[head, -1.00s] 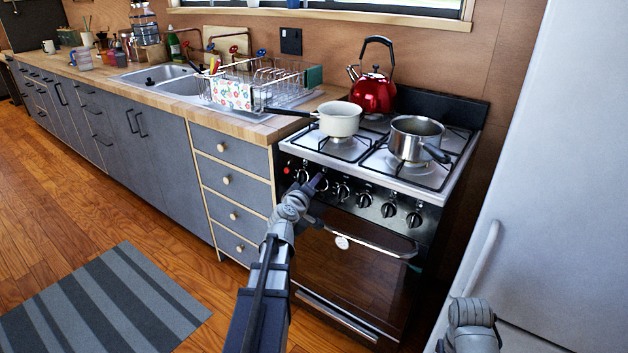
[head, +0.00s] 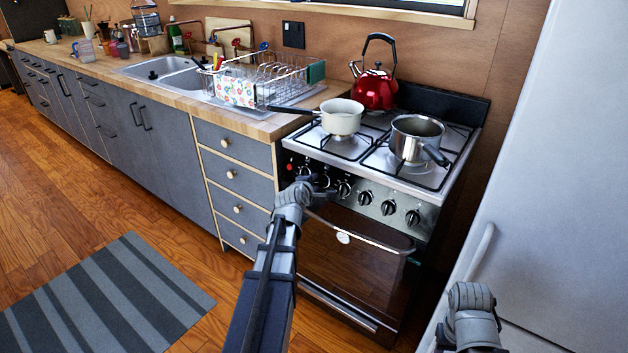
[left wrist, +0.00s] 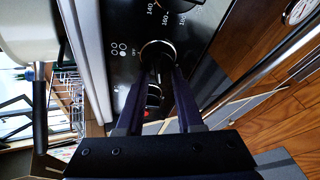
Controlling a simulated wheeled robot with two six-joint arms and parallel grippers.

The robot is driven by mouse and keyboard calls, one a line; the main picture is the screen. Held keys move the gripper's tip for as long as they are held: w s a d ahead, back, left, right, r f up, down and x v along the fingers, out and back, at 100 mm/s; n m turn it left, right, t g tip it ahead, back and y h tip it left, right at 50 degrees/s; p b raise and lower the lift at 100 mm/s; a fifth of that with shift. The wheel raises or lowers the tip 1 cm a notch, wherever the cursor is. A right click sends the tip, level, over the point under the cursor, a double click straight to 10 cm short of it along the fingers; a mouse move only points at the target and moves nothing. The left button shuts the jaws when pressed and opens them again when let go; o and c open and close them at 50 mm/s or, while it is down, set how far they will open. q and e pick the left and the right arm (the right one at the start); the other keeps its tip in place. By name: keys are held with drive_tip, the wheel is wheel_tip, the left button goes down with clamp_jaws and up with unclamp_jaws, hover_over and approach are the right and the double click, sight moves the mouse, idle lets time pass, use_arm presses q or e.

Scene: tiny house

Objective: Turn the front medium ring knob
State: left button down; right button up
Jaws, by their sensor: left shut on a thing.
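The stove's black front panel (head: 376,201) carries a row of round knobs. My left gripper (head: 322,183) is at the left part of this row. In the left wrist view my left gripper (left wrist: 158,72) has its two dark fingers on either side of a ringed knob (left wrist: 157,50), shut on it. "OFF" and burner marks are printed beside this knob. A dial with numbers such as 140 and 160 lies just above it in that view. In the head view the held knob is mostly hidden by my gripper. Only part of my right arm shows at lower right.
A cream pot (head: 341,117), a steel pot (head: 415,139) and a red kettle (head: 374,90) stand on the stove. The oven handle (head: 360,232) runs below the knobs. Drawers (head: 236,178) are at the left, and a white fridge (head: 545,170) is close at the right.

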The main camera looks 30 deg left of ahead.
use_arm(q)
drive_tip(key=shift+d+n, duration=0.25)
drive_tip(key=shift+n, duration=0.15)
drive_tip(key=shift+f, duration=0.1)
idle(0.3)
drive_tip(key=c, duration=0.5)
unclamp_jaws()
drive_tip(key=shift+w, duration=0.1)
drive_tip(key=shift+p, duration=0.3)
drive_tip(key=shift+s+d+r+p, duration=0.1)
drive_tip(key=shift+s+r+p, duration=0.25)
drive_tip(key=shift+s, duration=0.25)
drive_tip(key=p+v, duration=0.2)
drive_tip(key=v, duration=0.4)
drive_tip(key=shift+s+r, duration=0.15)
drive_tip(key=shift+r, duration=0.05)
